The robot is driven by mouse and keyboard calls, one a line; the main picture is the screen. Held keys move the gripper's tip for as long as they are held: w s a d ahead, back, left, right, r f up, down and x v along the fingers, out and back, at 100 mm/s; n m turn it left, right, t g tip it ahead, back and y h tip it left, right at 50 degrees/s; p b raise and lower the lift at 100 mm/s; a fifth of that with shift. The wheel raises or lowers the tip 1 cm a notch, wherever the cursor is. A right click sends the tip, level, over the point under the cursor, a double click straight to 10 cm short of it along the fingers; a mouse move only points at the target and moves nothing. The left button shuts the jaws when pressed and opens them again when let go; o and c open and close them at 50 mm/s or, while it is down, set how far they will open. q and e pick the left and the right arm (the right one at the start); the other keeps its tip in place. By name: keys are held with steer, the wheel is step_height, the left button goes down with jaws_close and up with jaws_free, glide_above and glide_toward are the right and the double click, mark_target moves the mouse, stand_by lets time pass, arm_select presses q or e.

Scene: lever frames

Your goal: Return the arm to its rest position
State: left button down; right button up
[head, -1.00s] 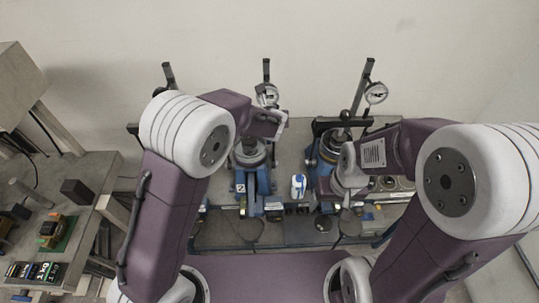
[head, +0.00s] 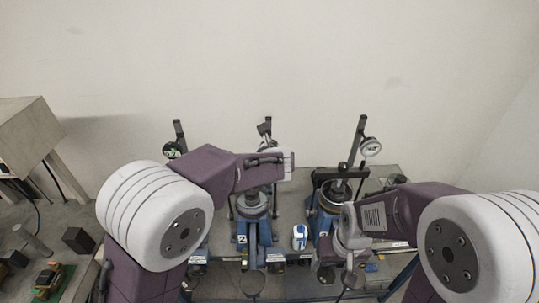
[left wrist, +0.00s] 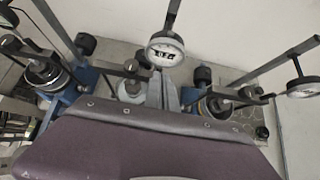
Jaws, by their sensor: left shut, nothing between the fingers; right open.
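My left arm bends in from the left in the head view, and its gripper (head: 285,166) is at the middle lever frame (head: 257,235), overlapping its upper part. In the left wrist view the left gripper's grey fingers (left wrist: 162,90) are shut with nothing between them, below a dial gauge (left wrist: 165,50). My right gripper (head: 340,268) is open and points down in front of the right lever frame (head: 322,218). No held object is visible in it. A third lever frame is mostly hidden behind my left arm; its dial (head: 173,150) shows.
A blue-and-white object (head: 300,236) stands between the middle and right frames. The right frame's dial (head: 370,147) and tall lever post (head: 356,145) rise above the bench. A side table with a dark block (head: 78,240) is at the left.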

arm_select(q)
steer(key=a+f+n+g+y+b, duration=0.1)
steer(key=a+f+n+y+b, duration=0.25)
steer(key=a+f+b, duration=0.95)
steer(key=s+a+f+n+g+b, duration=0.3)
steer(key=s+a+f+n+b, duration=0.1)
steer(key=s+a+f+n, duration=0.5)
steer(key=s+f+n+g+h+b, duration=0.1)
steer(key=s+f+n+g+h, duration=0.1)
steer(key=s+f+n, duration=0.3)
steer(key=s+d+f+n+g+h+b, duration=0.1)
steer(key=s+f+n+g+b, duration=0.1)
steer(key=s+f+n, duration=0.4)
steer(key=s+n, duration=0.5)
steer(key=n, duration=0.8)
steer(key=shift+s+d+f+g+h, duration=0.2)
steer(key=shift+s+d+g+h, duration=0.1)
steer(key=shift+s+g+h, duration=0.1)
arm_select(e)
step_height(320, 180, down, 20)
